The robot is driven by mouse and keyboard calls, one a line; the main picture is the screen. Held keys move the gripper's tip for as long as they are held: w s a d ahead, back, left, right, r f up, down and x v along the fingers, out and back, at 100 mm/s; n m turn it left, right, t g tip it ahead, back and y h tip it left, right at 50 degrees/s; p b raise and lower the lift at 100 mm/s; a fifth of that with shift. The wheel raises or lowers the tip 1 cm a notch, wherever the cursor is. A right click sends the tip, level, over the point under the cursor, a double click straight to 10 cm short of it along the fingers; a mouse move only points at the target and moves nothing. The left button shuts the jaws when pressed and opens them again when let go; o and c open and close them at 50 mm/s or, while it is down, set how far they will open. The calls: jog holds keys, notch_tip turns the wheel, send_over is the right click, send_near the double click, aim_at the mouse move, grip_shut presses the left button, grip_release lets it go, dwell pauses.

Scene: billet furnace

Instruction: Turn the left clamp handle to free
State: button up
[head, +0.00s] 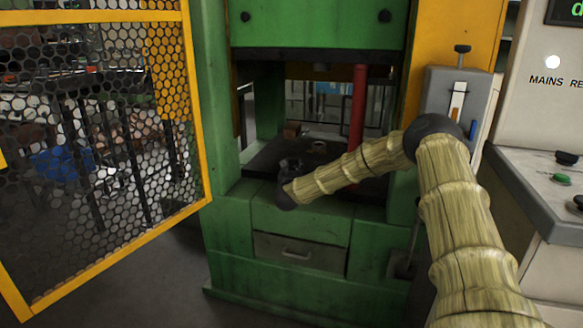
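My gripper (290,163) is small and dark in the head view. It is over the front left part of the dark press bed (262,157), inside the opening of the green press. I cannot make out its fingertips well enough to tell open from shut. No clamp handle shows clearly; the left one may be behind my gripper or lost in the dark. A small round dark piece (318,146) sits on the bed just right of and behind my gripper.
An orange mesh guard door (196,110) stands open at left. A red post (357,112) rises at the opening's right. The green upper block (315,25) hangs above. A lever box (455,97) and control console (535,185) stand at right.

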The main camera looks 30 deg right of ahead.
jog(key=shift+s+d, duration=0.2)
jog(key=shift+d, duration=0.05)
jog(key=shift+d, duration=0.1)
grip_shut()
